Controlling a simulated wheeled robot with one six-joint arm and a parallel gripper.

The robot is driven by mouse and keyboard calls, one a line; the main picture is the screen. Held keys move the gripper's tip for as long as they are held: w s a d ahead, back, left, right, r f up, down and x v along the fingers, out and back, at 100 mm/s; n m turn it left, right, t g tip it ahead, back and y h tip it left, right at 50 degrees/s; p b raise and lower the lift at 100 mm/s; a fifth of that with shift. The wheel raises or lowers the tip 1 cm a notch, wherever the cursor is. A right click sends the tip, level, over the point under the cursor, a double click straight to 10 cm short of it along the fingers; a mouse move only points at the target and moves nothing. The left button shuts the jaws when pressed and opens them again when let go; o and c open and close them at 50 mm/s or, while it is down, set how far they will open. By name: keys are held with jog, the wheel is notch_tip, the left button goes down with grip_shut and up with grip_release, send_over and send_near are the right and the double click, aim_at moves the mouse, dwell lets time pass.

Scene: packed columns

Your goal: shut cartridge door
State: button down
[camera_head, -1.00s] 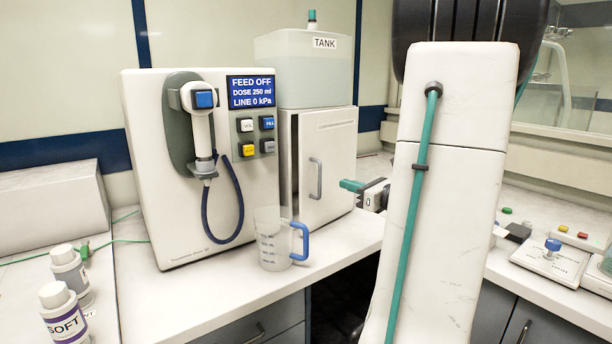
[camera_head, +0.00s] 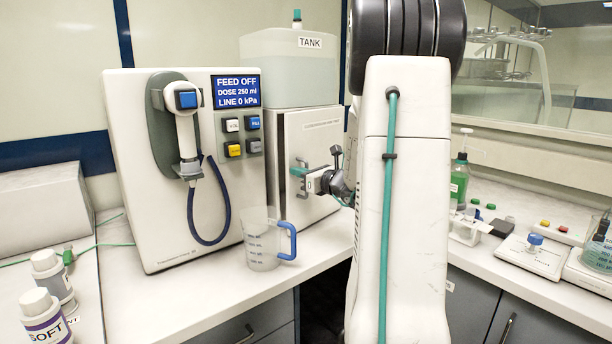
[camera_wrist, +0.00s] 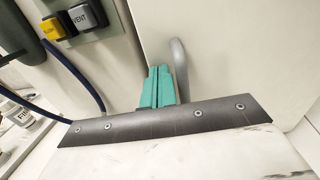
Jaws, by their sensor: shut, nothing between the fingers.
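The white cartridge door (camera_head: 320,135) is on the cabinet under the tank, to the right of the feed unit. Its left edge shows a thin dark line; whether it is fully flush I cannot tell. Its grey handle (camera_wrist: 180,68) is upright in the wrist view, just right of my fingers. My gripper (camera_head: 298,170) is in front of the door at handle height, partly covering the handle in the head view. In the wrist view the teal fingers of my gripper (camera_wrist: 157,87) are together and empty, pointing at the door; contact is unclear.
A clear jug (camera_head: 262,245) with a blue handle stands on the counter left of and below my gripper. The feed unit (camera_head: 150,225) with its hose and buttons is left of the door. The tank (camera_head: 290,65) sits above. Two bottles (camera_head: 48,275) stand at lower left.

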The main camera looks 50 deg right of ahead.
jog(key=shift+w, duration=0.15)
jog(key=w, duration=0.4)
jog(key=shift+w+d, duration=0.1)
jog(key=shift+w, duration=0.25)
jog(key=shift+r, duration=0.2)
jog(key=shift+s, duration=0.15)
send_near(287, 168)
jog(key=s, duration=0.1)
jog(key=s+a+f, duration=0.1)
jog(key=shift+s+a, duration=0.1)
jog(key=shift+s, duration=0.25)
